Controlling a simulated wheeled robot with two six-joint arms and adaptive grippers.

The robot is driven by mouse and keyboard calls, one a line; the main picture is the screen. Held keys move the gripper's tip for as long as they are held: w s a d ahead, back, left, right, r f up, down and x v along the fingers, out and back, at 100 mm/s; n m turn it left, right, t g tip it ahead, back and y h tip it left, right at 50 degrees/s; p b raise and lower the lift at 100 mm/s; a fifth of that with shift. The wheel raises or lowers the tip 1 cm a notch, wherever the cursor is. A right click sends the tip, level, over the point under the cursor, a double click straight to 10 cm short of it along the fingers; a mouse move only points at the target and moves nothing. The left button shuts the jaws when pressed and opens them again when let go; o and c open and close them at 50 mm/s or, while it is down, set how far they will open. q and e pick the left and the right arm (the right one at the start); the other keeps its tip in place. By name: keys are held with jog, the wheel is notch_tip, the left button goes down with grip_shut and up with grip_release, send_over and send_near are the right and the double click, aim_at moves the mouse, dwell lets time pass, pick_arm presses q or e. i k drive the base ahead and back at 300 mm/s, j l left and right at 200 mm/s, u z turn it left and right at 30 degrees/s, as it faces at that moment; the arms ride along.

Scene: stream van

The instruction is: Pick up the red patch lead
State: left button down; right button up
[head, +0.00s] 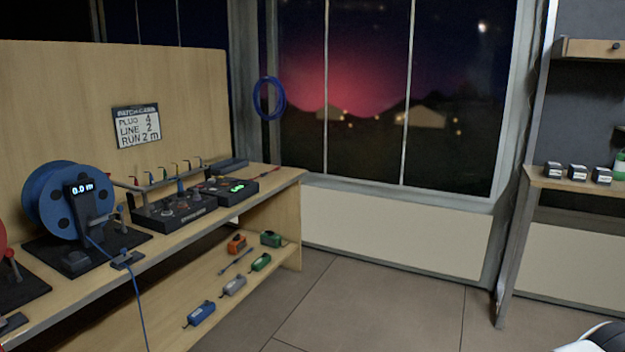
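No red patch lead can be made out for certain. A red reel (3,247) is cut off by the left edge of the head view, on the workbench beside the blue reel. A small red-tipped piece (132,181) shows at the left end of a rail of coloured tips above the black device; it is too small to tell what it is. Neither gripper is in view.
The workbench (185,240) carries a blue reel (60,200) reading 0.0 m, its cable hanging over the front, and black devices (170,212). Coloured boxes (201,313) lie on the lower shelf. Another shelf (560,182) stands right. The middle floor (370,300) is clear.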

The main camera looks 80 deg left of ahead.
aim_at(263, 174)
jog(key=j+u, duration=0.2)
jog(key=u, duration=0.25)
jog(key=j+u, duration=0.15)
jog(key=u, duration=0.3)
jog(key=j+u, duration=0.2)
jog(key=u, duration=0.25)
jog(key=i+j+u, duration=0.1)
jog(key=u, duration=0.35)
jog(key=i+j+u, duration=0.1)
jog(key=u, duration=0.4)
